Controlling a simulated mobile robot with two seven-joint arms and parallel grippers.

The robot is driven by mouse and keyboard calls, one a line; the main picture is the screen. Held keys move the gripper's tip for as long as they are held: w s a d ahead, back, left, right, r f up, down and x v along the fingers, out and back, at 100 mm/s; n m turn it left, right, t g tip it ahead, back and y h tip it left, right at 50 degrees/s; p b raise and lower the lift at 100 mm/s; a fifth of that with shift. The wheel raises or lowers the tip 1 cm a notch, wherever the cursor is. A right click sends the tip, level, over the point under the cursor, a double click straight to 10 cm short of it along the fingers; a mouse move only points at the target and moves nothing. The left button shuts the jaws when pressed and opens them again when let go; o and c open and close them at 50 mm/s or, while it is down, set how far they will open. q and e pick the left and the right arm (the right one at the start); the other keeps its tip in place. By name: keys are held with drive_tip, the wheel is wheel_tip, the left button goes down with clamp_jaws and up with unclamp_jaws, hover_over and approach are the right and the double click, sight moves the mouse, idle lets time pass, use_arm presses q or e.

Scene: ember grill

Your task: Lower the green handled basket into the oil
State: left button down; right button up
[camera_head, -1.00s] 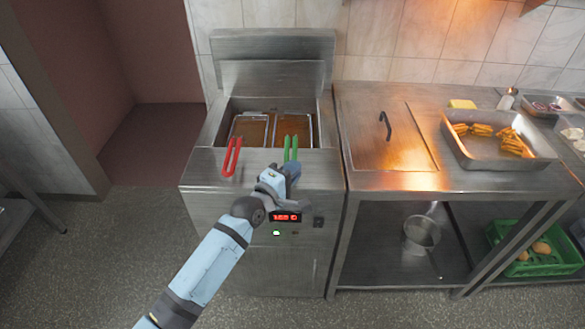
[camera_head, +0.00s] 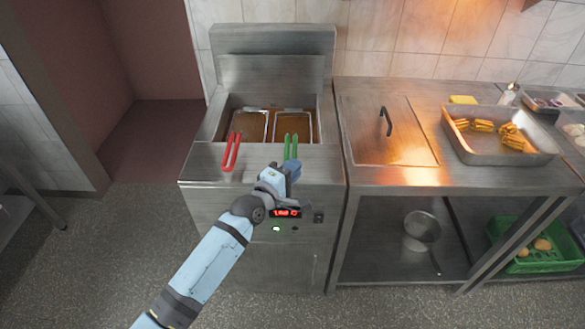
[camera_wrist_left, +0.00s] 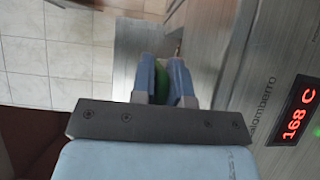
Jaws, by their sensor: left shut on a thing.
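The fryer (camera_head: 215,170) has two wire baskets side by side in its well. The left basket (camera_head: 237,124) has a red handle (camera_head: 231,152). The right basket (camera_head: 310,127) has a green handle (camera_head: 290,146) that stands up over the front edge. Brown oil shows inside both baskets; I cannot tell how deep the right one sits. My left gripper (camera_head: 290,168) is at the lower end of the green handle, in front of the fryer. In the left wrist view the fingers (camera_wrist_left: 162,82) are shut on the green handle (camera_wrist_left: 160,80). My right gripper is not in view.
A red display (camera_wrist_left: 297,110) reads 168 C on the fryer front. A steel counter (camera_head: 405,178) with a lidded section adjoins on the right. A tray (camera_head: 470,155) of food stands there. A strainer (camera_head: 422,228) and green crate (camera_head: 510,262) are below. Floor at left is clear.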

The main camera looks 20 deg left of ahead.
use_arm(q)
drive_tip(key=c, duration=1)
unclamp_jaws()
drive_tip(key=shift+c, duration=0.2)
drive_tip(key=shift+f, duration=0.1)
drive_tip(key=v, duration=1.4)
drive_tip(key=s+d+f+m+g+y+p, duration=0.1)
drive_tip(key=s+f+m+g+p, duration=0.2)
drive_tip(key=s+m+p, duration=0.2)
drive_tip(key=s+d+f+m+g+y+p, duration=0.1)
drive_tip(key=s+m+p, duration=0.5)
drive_tip(key=s+m, duration=0.6)
wheel_tip(320, 180, down, 3)
drive_tip(key=shift+s+d+f+g+y, duration=0.15)
drive_tip(key=shift+d+g+y, duration=0.3)
drive_tip(key=shift+g, duration=0.55)
